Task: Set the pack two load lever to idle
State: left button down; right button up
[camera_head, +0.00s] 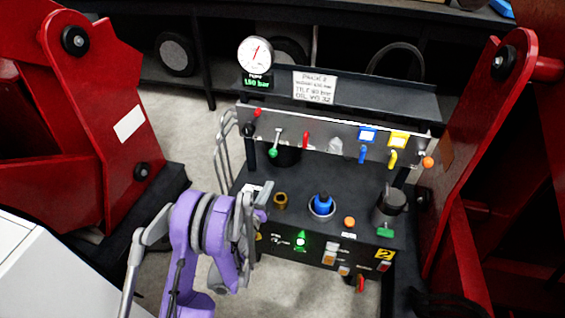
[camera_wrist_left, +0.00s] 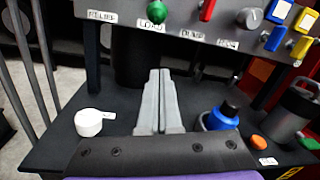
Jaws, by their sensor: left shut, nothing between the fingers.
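The pack two load lever (camera_head: 273,142) has a green knob and hangs on the grey panel, left of a red lever. In the left wrist view its green knob (camera_wrist_left: 157,12) shows at the top edge, above a label reading LOAD. My left gripper (camera_head: 262,201) is in front of and below the panel, over the left part of the black console top. Its two fingers (camera_wrist_left: 160,75) are shut together, empty, and point toward the panel below the load lever, apart from it. My right gripper is not in view.
A red lever (camera_head: 305,140), a grey knob (camera_head: 335,146), a blue lever (camera_head: 362,153) and a yellow lever (camera_head: 393,158) line the panel. A blue-topped fitting (camera_head: 322,203) and a grey canister (camera_head: 390,202) stand on the console. Red frames flank both sides.

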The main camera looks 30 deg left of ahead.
aim_at(275, 144)
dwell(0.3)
pick_arm(q)
jog(key=w+a+r, duration=0.2)
jog(key=w+r, duration=0.2)
jog(key=w, duration=0.4)
jog(key=shift+w+a, duration=0.15)
dwell(0.3)
jog(key=shift+r, duration=0.1)
